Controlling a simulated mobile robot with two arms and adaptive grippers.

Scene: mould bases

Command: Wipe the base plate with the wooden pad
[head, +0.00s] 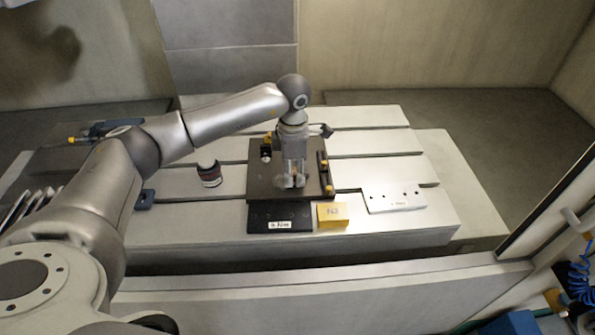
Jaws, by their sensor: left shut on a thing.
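The dark base plate (262,188) lies on the slotted machine table near the middle of the head view. My left gripper (294,179) points down over the plate's middle. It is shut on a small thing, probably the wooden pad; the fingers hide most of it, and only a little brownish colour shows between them. The fingertips are at or just above the plate's surface; I cannot tell whether the held thing touches it. My right gripper is not in view.
A light metal plate with holes (394,198) lies to the right. The slotted table (400,232) has bare room at the front right.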

